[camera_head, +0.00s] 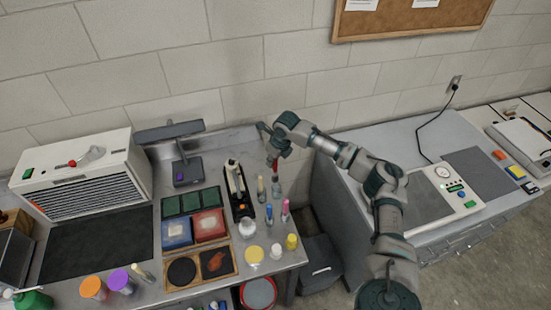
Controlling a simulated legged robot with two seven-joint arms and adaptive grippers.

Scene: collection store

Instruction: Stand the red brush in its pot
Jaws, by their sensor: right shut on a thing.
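My right gripper (277,149) reaches in from the right and points down over the back right of the metal bench (222,279). It is shut on the red brush (274,168), which hangs below the fingers. The brush's lower end is over or in a small pot (277,190); I cannot tell which at this size. Other small pots with brushes or sticks stand close by: one with a pale brush (261,187), one with a blue one (269,212) and one with a pink one (285,208). My left gripper is out of view.
A black stand with a white tool (238,190) is just left of the pots. Colour trays (194,229) and jars with yellow lids (291,242) are nearer. A grey counter with a panel device (445,196) is at right, beyond a gap.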

